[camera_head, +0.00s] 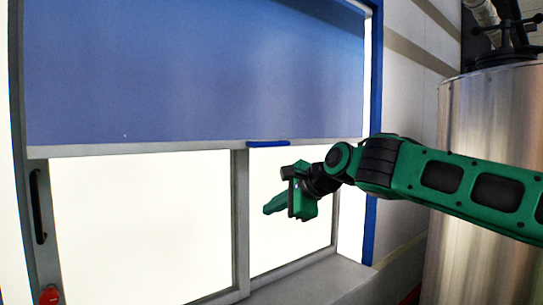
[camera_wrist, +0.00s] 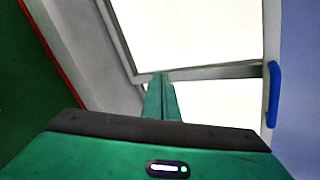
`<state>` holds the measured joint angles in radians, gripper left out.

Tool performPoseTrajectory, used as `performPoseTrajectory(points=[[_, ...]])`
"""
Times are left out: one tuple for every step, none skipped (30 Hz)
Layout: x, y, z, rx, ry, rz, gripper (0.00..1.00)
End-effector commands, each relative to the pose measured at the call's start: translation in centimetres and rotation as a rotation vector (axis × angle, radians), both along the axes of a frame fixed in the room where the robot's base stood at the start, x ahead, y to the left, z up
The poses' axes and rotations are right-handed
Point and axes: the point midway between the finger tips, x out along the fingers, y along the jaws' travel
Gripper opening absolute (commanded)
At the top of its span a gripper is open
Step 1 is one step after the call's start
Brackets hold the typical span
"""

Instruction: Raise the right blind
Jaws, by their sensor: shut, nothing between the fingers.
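The blue blind (camera_head: 190,70) hangs over the upper part of the window, and its pale bottom bar runs just above mid-picture in the head view. A small blue handle (camera_head: 268,144) sits on that bar. In the wrist view the blind (camera_wrist: 298,90) is at the right edge, with the blue handle (camera_wrist: 273,94) on its border. My green gripper (camera_head: 275,207) is in front of the right window pane, below the handle and apart from it. In the wrist view my gripper's fingers (camera_wrist: 162,98) are together, with nothing between them.
The window has a grey frame with a middle post (camera_head: 241,220) and a sill (camera_head: 315,282). A black handle (camera_head: 38,207) and a red knob (camera_head: 49,294) are at the left. A large metal tank (camera_head: 480,180) stands at the right, near my arm.

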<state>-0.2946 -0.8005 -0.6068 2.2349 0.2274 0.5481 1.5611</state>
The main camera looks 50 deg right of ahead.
Motion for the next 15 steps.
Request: performPoseTrajectory(points=[[0.5, -1.2, 1.8, 0.095, -0.074, -0.056, 0.00], [0.7, -2.0, 2.7, 0.157, -0.115, -0.092, 0.00], [1.0, -3.1, 3.9, 0.243, -0.170, -0.139, 0.00], [1.2, -3.9, 4.8, 0.307, -0.210, -0.173, 0.00], [1.3, -4.8, 5.6, 0.373, -0.249, -0.206, 0.00], [1.6, -6.0, 6.6, 0.459, -0.296, -0.245, 0.00], [1.7, -6.8, 7.2, 0.521, -0.330, -0.270, 0.00], [1.8, -7.6, 7.8, 0.582, -0.361, -0.296, 0.00], [2.0, -8.6, 8.5, 0.657, -0.399, -0.325, 0.00], [2.1, -9.3, 8.9, 0.709, -0.423, -0.345, 0.00], [2.2, -10.0, 9.2, 0.755, -0.444, -0.361, 0.00], [2.3, -10.8, 9.7, 0.811, -0.470, -0.382, 0.00], [2.3, -11.2, 9.9, 0.846, -0.485, -0.394, 0.00], [2.4, -11.6, 10.0, 0.876, -0.497, -0.405, 0.00], [2.4, -12.1, 10.2, 0.908, -0.512, -0.415, 0.00]])
